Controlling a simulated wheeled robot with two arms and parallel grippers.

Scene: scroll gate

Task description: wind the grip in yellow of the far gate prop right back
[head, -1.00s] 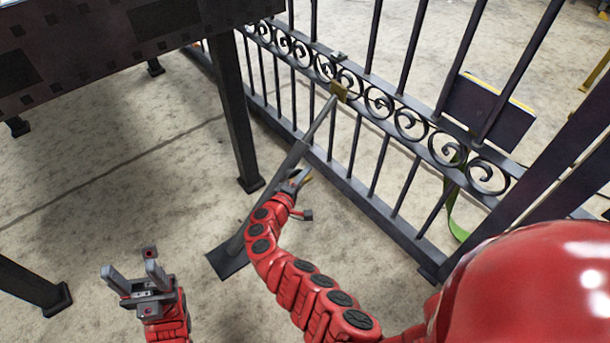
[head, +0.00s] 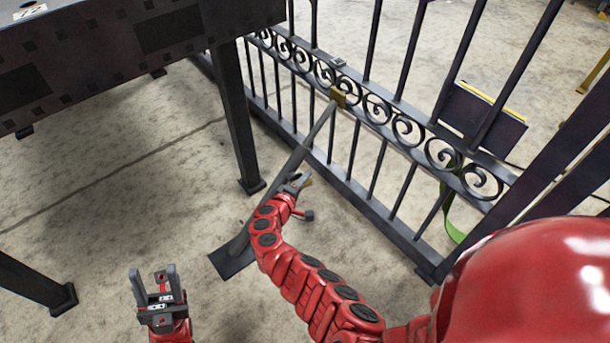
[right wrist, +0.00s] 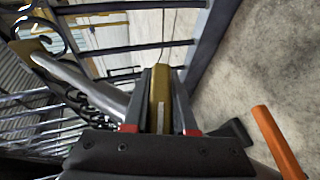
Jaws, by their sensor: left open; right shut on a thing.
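A grey gate prop (head: 290,165) slopes from a flat foot plate (head: 232,262) on the floor up to a yellow-brown bracket (head: 338,97) on the gate's scroll band. My right gripper (head: 300,181) is beside the middle of the prop. In the right wrist view, its fingers (right wrist: 160,100) are shut on a yellow grip (right wrist: 160,88). The head view shows only a small yellow tip there; the grip's joint with the prop is hidden. My left gripper (head: 152,283) is open and empty, low on the left, well apart from the prop.
The dark iron gate (head: 375,105) with scrolls runs diagonally behind the prop. A dark table-like frame (head: 130,50) with legs stands at upper left. A dark panel (head: 483,118) and a green strap (head: 452,222) are at the gate's right. An orange bar (right wrist: 275,140) shows in the right wrist view.

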